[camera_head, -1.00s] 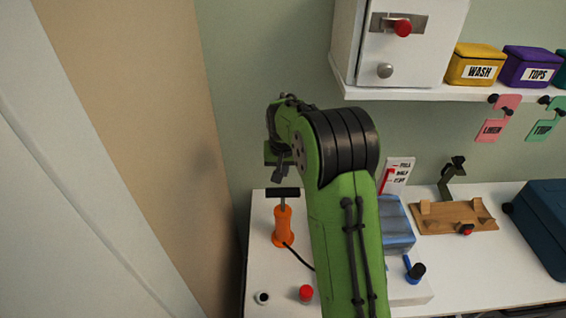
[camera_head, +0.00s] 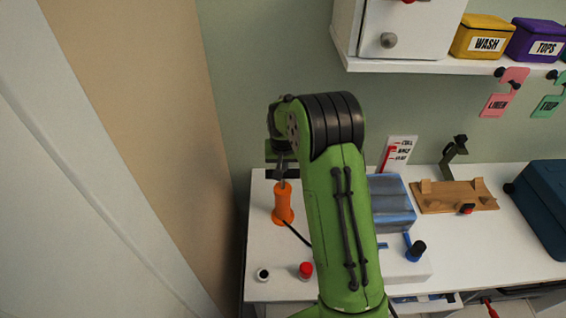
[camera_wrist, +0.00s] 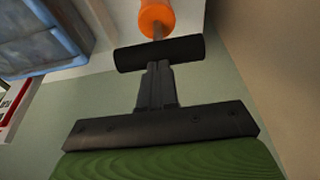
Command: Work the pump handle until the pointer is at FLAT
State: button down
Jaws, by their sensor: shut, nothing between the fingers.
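The pump has an orange body (camera_head: 283,205) standing upright at the left of the white table, with a black crossbar handle (camera_head: 291,174) on a thin rod. In the wrist view the handle (camera_wrist: 190,50) lies across my fingertips, with the rod and orange body (camera_wrist: 157,14) beyond it. My gripper (camera_head: 281,180) is shut and empty, its fingertips (camera_wrist: 158,68) at the middle of the handle, seemingly touching it. The white gauge card (camera_head: 403,146), lettered FULL, HALF, FLAT, stands behind the bag with a red marker (camera_head: 388,159); its exact reading is too small to tell.
A blue see-through bag (camera_head: 392,205) lies right of my arm, partly hidden by it. A blue lever with a black knob (camera_head: 417,249), a red button (camera_head: 305,270) and a wooden stand (camera_head: 455,197) are on the table. A shelf (camera_head: 420,65) overhangs the back.

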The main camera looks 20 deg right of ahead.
aim_at(283, 180)
notch_tip(283, 180, down, 5)
jog(key=b, duration=0.3)
jog(key=shift+f, duration=0.2)
jog(key=shift+s, duration=0.25)
jog(key=r+p, duration=0.1)
jog(key=r, duration=0.1)
jog(key=r+p, duration=0.3)
jog(key=shift+w+r, duration=0.25)
jog(key=shift+r, duration=0.1)
jog(key=v, duration=0.9)
jog(key=shift+s+r, duration=0.15)
